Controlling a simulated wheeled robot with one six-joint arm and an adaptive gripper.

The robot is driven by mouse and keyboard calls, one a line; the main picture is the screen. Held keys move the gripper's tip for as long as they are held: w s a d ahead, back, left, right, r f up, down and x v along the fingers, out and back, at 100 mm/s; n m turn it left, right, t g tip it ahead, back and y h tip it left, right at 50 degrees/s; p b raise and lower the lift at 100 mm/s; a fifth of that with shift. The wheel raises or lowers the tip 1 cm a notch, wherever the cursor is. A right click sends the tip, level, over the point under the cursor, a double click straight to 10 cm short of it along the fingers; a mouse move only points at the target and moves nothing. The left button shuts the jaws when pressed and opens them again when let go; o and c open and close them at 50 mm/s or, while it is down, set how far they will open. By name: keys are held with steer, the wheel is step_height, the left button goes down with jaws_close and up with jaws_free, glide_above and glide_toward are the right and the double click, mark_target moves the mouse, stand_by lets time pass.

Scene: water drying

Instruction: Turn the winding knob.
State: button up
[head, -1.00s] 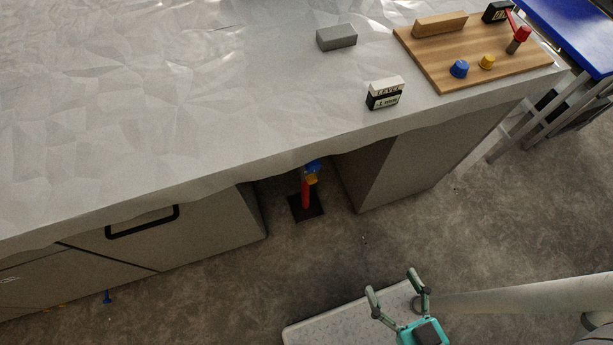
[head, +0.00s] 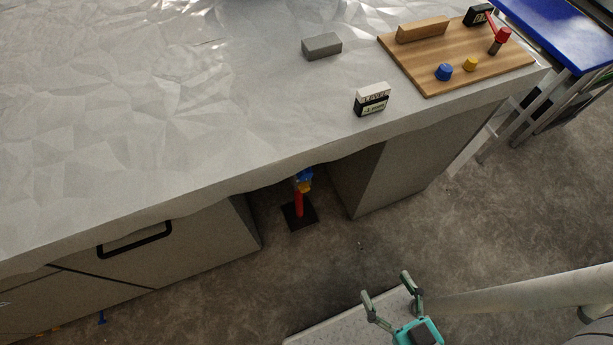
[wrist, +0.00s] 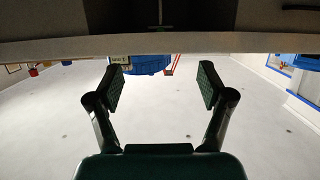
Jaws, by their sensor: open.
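A wooden board (head: 487,70) lies on the table at the upper right of the head view. It carries a blue knob (head: 444,72), a yellow knob (head: 470,64) and a red-handled piece (head: 502,36) on a brown post. I cannot tell which of these is the winding knob. My gripper (head: 386,286) is at the lower right, well apart from the board and nearer to me than the table. In the wrist view its two fingers (wrist: 161,85) are spread with nothing between them.
The grey-white table (head: 180,110) has a long front edge. A grey block (head: 322,46) and a small labelled box (head: 371,99) stand left of the board. A red and blue item (head: 299,203) stands on the floor below the table. A blue-topped table (head: 560,30) is at far right.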

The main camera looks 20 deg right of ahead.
steer(key=w+f+t, duration=0.1)
steer(key=w+f, duration=0.5)
steer(key=f, duration=0.4)
steer(key=n+t, duration=0.2)
glide_toward(306, 177)
steer(key=w, duration=1)
steer(key=shift+r, duration=0.1)
steer(key=c, duration=1.2)
